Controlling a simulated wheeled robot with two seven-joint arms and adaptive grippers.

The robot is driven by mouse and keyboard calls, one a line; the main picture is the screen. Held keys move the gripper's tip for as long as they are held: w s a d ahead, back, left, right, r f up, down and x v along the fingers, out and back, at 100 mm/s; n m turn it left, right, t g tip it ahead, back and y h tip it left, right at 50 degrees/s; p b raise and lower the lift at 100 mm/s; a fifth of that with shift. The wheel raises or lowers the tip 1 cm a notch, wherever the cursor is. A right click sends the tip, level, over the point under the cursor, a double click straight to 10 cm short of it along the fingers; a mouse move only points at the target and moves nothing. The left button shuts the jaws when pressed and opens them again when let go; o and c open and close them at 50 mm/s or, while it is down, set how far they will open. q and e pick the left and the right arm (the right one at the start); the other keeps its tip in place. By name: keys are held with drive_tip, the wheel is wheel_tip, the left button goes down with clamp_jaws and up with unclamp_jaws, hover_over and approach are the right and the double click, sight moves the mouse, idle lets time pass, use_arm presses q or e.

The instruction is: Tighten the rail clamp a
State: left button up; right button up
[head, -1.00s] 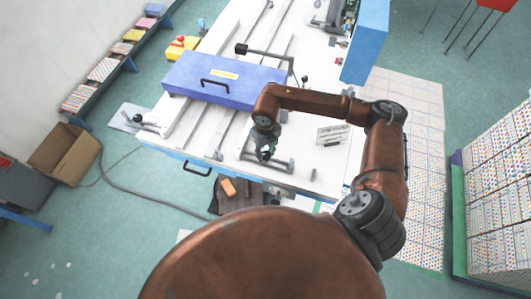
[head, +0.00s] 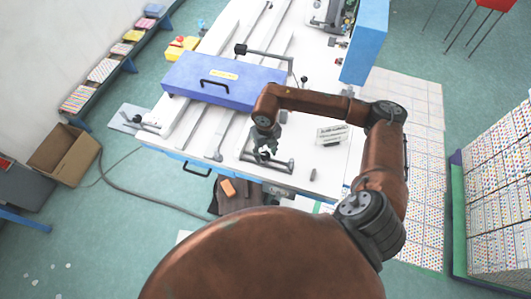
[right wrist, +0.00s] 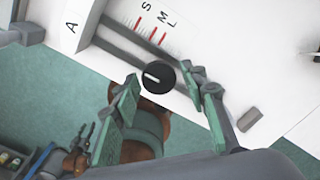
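The rail clamp a shows in the right wrist view as a round black knob (right wrist: 158,77) with a white line on its top. It sits on a grey rail (right wrist: 118,45) beside a printed scale with S, M and L and red marks. A label with the letter A (right wrist: 70,27) is near the rail. My right gripper (right wrist: 163,82) is open, with its green fingers apart on either side of the knob; I cannot tell if they touch it. In the head view the right gripper (head: 266,153) points down at the table's front and hides the knob.
A blue-violet box with a handle (head: 223,78) lies across the white table (head: 302,150) behind my right gripper. A small grey peg (head: 313,174) stands to the right. A cardboard box (head: 62,152) is on the floor.

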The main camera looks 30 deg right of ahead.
sight(266, 154)
drive_tip(key=shift+o, duration=0.7)
drive_tip(key=shift+r, duration=0.2)
wheel_tip(266, 154, up, 12)
drive_tip(key=shift+f, duration=0.2)
